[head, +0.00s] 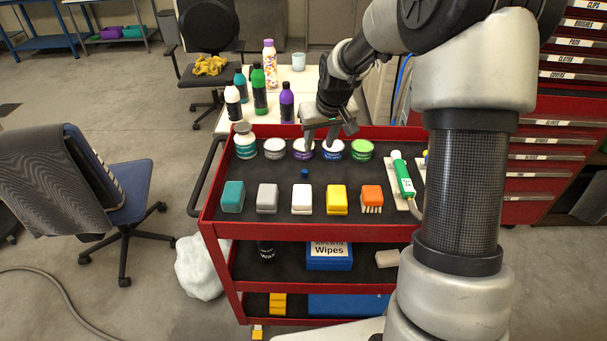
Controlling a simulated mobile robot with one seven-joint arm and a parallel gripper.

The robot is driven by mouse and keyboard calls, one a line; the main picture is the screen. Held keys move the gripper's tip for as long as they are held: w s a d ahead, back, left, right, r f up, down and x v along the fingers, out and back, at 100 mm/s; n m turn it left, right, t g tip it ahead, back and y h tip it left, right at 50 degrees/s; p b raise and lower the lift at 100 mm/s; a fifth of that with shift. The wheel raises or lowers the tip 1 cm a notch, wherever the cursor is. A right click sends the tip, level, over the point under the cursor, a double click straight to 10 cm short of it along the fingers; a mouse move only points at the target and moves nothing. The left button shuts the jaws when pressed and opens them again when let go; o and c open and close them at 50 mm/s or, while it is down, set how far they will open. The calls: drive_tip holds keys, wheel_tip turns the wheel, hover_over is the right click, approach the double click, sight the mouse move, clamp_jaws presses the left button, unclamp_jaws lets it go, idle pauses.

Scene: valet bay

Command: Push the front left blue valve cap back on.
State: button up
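A small blue cap-like piece (304,173) lies on the black top mat of the red cart, between the row of tins and the row of blocks. It is too small to tell its exact shape. My gripper (321,142) points down above the tins, behind the blue piece in the picture and apart from it. Its two grey fingers are spread with a gap between them, and nothing shows in the gap. No wheel or valve stem is in view.
The red cart (312,232) carries several tins, a white jar (245,141), several coloured blocks and a green tube (402,176). Bottles stand on a white table (308,82) behind. Chairs stand left (120,190) and behind (208,35). A red drawer cabinet (530,173) is at right.

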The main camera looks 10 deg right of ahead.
drive_tip(key=shift+w+a+r, duration=0.1)
drive_tip(key=shift+w+a, duration=0.05)
drive_tip(key=shift+a, duration=0.55)
drive_tip(key=b, duration=0.1)
hover_over(305, 171)
drive_tip(key=s, duration=0.3)
wheel_tip(305, 171, down, 11)
drive_tip(key=shift+d+f, duration=0.15)
drive_tip(key=shift+w+f, duration=0.2)
drive_tip(key=shift+f, duration=0.25)
drive_tip(key=x, duration=0.4)
drive_tip(key=shift+w, duration=0.2)
